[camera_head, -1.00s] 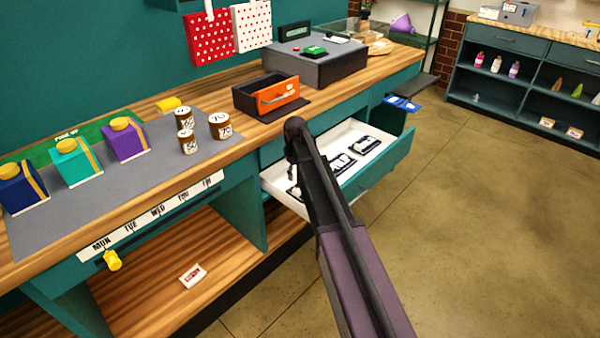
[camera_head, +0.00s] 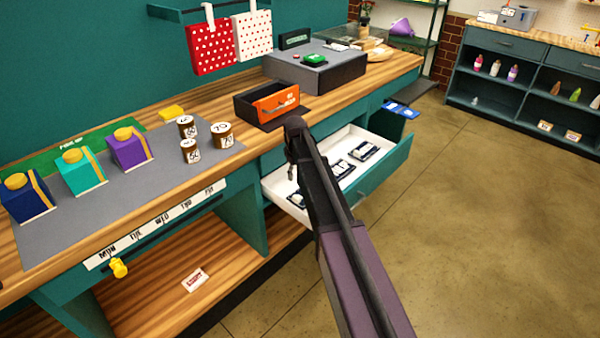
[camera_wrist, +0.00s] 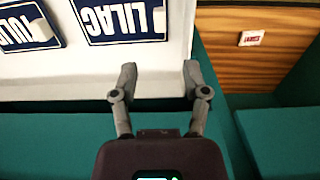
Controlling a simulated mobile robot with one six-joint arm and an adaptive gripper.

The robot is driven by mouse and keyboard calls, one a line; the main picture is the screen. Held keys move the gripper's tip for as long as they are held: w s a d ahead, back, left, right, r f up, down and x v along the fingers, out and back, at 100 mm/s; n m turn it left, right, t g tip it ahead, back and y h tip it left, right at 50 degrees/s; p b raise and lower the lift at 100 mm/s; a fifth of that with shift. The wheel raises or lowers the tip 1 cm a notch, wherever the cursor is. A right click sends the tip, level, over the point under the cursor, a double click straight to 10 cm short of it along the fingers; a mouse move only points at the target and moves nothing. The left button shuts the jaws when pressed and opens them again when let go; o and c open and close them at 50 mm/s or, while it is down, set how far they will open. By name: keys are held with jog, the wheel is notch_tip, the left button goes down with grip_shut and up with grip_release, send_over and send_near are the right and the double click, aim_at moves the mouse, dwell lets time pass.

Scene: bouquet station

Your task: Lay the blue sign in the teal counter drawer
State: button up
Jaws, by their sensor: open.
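The teal counter drawer (camera_head: 378,178) is pulled open below the counter top, with a white inside. Several dark blue signs with white lettering lie in it; one reads LILAC (camera_wrist: 120,18), and another sign (camera_wrist: 27,25) is partly cut off beside it. A brighter blue, flat piece (camera_head: 401,109) sits on the dark ledge past the drawer's far end; I cannot tell if it is a sign. My gripper (camera_wrist: 158,82) is open and empty over the drawer's edge, apart from the LILAC sign. In the head view my arm hides part of the drawer and most of the gripper.
An orange-fronted box (camera_head: 270,105) and a grey block (camera_head: 320,72) stand on the counter. Several jars (camera_head: 222,135) and coloured boxes (camera_head: 80,172) stand to the left. A small card (camera_head: 195,280) lies on the lower shelf. The floor (camera_head: 470,220) at right is clear.

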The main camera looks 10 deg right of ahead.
jog(key=s+d+m, duration=0.2)
jog(key=s+m, duration=0.5)
jog(key=s, duration=2.1)
jog(key=shift+s, duration=0.4)
